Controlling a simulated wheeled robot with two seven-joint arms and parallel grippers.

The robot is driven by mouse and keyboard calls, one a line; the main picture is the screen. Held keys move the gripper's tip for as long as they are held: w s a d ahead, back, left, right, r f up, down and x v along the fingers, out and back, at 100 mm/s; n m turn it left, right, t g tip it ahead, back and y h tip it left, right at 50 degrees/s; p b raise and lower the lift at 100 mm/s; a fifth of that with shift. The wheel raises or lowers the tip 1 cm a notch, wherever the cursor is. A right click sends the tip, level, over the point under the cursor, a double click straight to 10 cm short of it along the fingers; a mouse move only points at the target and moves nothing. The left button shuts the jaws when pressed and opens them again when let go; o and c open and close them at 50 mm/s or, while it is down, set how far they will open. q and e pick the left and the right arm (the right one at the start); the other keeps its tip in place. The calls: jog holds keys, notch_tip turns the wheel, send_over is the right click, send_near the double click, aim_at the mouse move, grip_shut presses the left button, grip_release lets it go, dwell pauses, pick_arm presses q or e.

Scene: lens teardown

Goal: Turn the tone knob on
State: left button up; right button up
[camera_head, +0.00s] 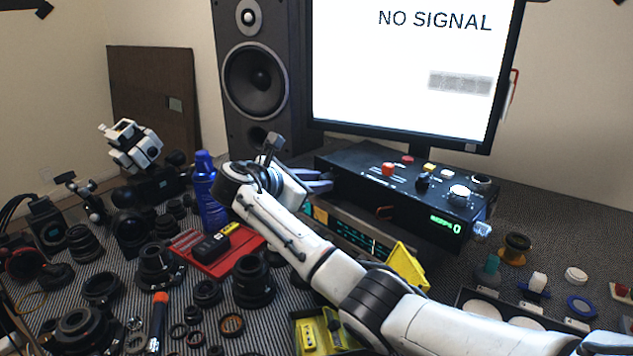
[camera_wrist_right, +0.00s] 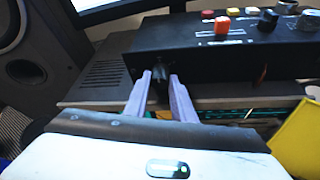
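A black control box (camera_head: 352,186) stands below the monitor, with several knobs and buttons on top and a green readout at its right front. My right gripper (camera_head: 318,183) is at the box's left front end, where its own wrist partly covers it. In the right wrist view my right gripper (camera_wrist_right: 160,82) has its two pale fingers on either side of a small dark knob (camera_wrist_right: 158,90) at the box's front face. I cannot tell whether the fingers touch the knob, and no label is readable to confirm it as the tone knob. My left gripper is not in view.
The monitor (camera_head: 410,60) reads NO SIGNAL. A tall speaker (camera_head: 255,125) and a blue bottle (camera_head: 207,190) stand at the left. Many lens parts crowd the left table. A yellow piece (camera_head: 408,268) stands just below the box, close to my right arm.

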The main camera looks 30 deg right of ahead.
jog(key=c, duration=0.4)
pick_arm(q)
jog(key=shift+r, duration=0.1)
pick_arm(e)
jog(key=shift+o, duration=0.2)
jog(key=m+t, duration=0.1)
jog(key=m, duration=0.2)
jog(key=m+t, duration=0.2)
jog(key=m, duration=0.1)
jog(key=m+t+h, duration=0.1)
jog(key=m+t, duration=0.1)
jog(key=m, duration=0.1)
jog(key=shift+s+d+f, duration=0.1)
jog(key=shift+s+f, duration=0.25)
jog(key=shift+f, duration=0.05)
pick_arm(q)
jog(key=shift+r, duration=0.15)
